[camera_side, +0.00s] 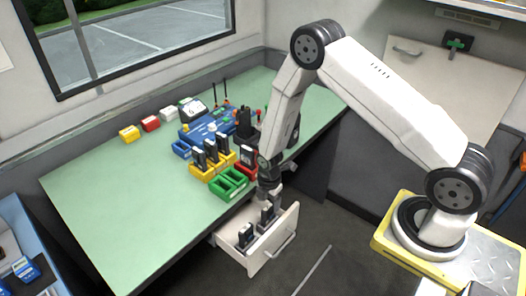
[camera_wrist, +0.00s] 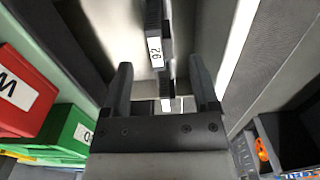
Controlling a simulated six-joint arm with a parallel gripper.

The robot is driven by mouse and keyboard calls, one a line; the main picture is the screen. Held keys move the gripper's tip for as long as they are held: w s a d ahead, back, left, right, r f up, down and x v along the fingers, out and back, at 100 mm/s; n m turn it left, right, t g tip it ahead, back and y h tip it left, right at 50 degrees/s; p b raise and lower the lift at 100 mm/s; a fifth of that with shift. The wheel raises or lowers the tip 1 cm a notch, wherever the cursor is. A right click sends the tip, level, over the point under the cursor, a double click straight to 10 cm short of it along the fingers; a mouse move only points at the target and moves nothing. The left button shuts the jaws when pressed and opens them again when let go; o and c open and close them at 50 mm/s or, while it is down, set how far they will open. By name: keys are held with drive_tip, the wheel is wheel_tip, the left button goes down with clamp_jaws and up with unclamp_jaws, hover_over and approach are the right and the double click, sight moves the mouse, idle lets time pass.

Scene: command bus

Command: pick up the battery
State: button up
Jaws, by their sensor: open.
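My gripper (camera_side: 270,196) points down just above the open drawer (camera_side: 284,246) at the front edge of the green bench. In the wrist view my gripper (camera_wrist: 160,85) is open, a finger on each side, with nothing clamped. A black battery (camera_wrist: 153,22) with a white number label shows ahead of the gap between the fingers. Another dark battery with a pale label (camera_wrist: 167,88) shows closer, partly hidden by the gripper. In the side view, dark batteries stand in the drawer, one near the front (camera_side: 246,234) and one under the gripper (camera_side: 267,215).
Yellow (camera_side: 205,172), green (camera_side: 229,184) and red (camera_side: 247,168) holders sit on the bench (camera_side: 120,200) beside my arm; the yellow one holds several dark batteries. A blue case (camera_side: 203,131) stands behind. The bench's left part is clear.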

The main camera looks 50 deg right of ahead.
sight(269, 208)
drive_tip(key=shift+f, duration=0.45)
drive_tip(key=shift+f, duration=2.55)
clamp_jaws()
